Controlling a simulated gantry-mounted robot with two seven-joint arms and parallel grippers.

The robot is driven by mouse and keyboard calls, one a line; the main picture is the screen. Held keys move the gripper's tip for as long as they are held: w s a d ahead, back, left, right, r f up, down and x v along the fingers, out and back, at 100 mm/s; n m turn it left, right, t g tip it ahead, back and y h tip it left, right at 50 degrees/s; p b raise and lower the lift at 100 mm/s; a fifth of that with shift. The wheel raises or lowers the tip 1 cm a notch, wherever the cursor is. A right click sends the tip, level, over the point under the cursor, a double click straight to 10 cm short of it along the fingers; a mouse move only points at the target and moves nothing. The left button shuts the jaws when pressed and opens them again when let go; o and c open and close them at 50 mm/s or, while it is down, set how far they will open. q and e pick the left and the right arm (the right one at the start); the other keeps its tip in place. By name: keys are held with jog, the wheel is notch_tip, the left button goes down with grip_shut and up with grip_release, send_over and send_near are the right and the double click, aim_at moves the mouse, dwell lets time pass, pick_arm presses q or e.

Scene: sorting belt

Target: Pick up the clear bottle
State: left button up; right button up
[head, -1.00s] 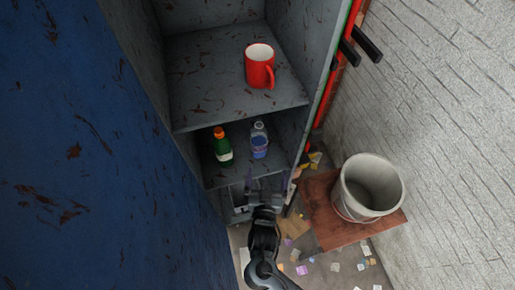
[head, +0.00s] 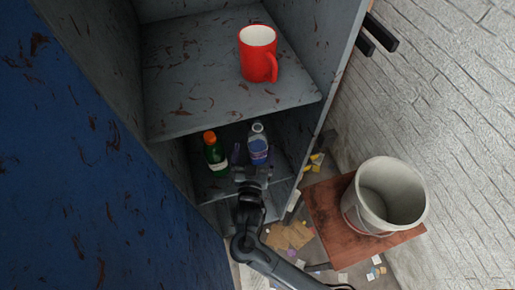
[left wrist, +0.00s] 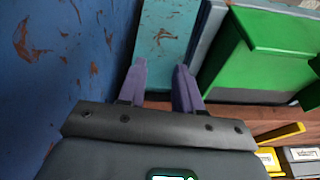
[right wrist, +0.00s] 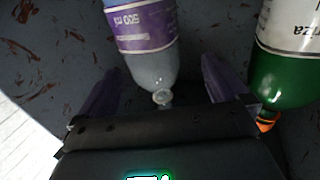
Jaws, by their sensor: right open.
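The clear bottle (head: 259,152), with a purple-blue label, stands on the lower shelf of the grey locker. It also shows in the right wrist view (right wrist: 145,50), its neck toward my gripper. My right gripper (head: 254,164) is open at the bottle, and in the right wrist view its fingers (right wrist: 160,78) lie on either side of the bottle's neck end. Whether they touch it, I cannot tell. My left gripper (left wrist: 160,66) is open and empty near a blue scratched surface. It is not in the head view.
A green bottle with an orange cap (head: 214,154) stands close left of the clear bottle. A red mug (head: 258,55) is on the shelf above. A bucket (head: 411,215) stands on a brown stool (head: 327,215) at right. A green box (left wrist: 265,55) is near my left gripper.

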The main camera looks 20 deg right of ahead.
aim_at(257, 139)
jog(key=shift+w+d+f, duration=0.1)
jog(key=shift+w+d, duration=0.35)
jog(key=shift+b+x, duration=0.65)
jog(key=shift+x, duration=1.35)
jog(key=shift+s+d, duration=0.1)
jog(key=shift+d, duration=0.1)
jog(key=c, duration=1.6)
